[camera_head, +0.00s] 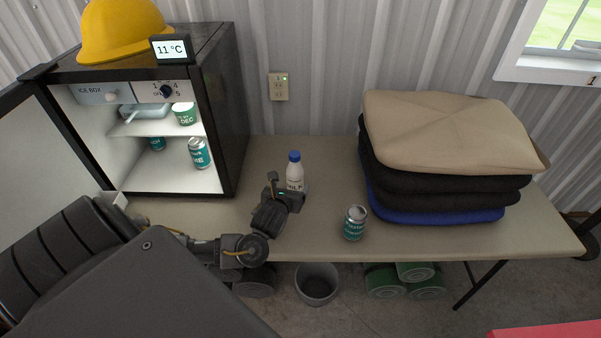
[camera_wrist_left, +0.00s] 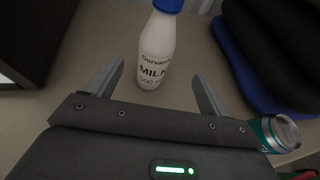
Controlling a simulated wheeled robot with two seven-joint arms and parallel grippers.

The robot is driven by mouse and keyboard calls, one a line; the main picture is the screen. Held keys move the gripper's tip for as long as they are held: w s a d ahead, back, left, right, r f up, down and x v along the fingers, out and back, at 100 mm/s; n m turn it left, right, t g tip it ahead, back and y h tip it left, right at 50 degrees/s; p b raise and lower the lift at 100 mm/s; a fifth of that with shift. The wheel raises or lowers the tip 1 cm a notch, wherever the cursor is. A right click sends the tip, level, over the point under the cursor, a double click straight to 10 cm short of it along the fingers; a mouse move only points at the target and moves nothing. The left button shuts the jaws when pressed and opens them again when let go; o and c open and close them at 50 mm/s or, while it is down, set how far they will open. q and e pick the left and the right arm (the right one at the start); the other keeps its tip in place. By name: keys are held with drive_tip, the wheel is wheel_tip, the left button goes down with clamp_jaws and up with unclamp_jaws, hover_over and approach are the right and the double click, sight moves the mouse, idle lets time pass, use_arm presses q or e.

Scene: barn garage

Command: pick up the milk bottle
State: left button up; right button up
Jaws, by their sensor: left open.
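The milk bottle (camera_head: 294,172) is white with a blue cap and stands upright on the table, right of the open fridge. In the left wrist view the bottle (camera_wrist_left: 157,50) stands ahead, in line with the gap between the fingers. My left gripper (camera_head: 286,189) is in front of the bottle and hides its lower part in the head view. In the wrist view my left gripper (camera_wrist_left: 155,85) is open, with one finger on each side of the bottle's lower part. I cannot tell whether a finger touches it. My right gripper does not show.
A teal can (camera_head: 354,223) stands at the table's front edge, right of the bottle. Folded blankets (camera_head: 450,135) are stacked at the right. The small fridge (camera_head: 222,110) stands at the left with its door open. The table (camera_head: 330,160) is bare behind the bottle.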

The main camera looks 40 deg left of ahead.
sight(292, 178)
use_arm(q)
drive_tip(key=x, duration=0.2)
drive_tip(key=b+x, duration=0.1)
drive_tip(key=x, duration=0.1)
drive_tip(key=shift+a+f, duration=0.1)
drive_tip(key=shift+a, duration=0.4)
drive_tip(key=shift+w+a+f, duration=0.2)
drive_tip(key=shift+w+a, duration=0.05)
drive_tip(key=shift+w, duration=0.45)
drive_tip(key=x, duration=0.4)
drive_tip(key=shift+w+f, duration=0.2)
drive_tip(key=c, duration=1.3)
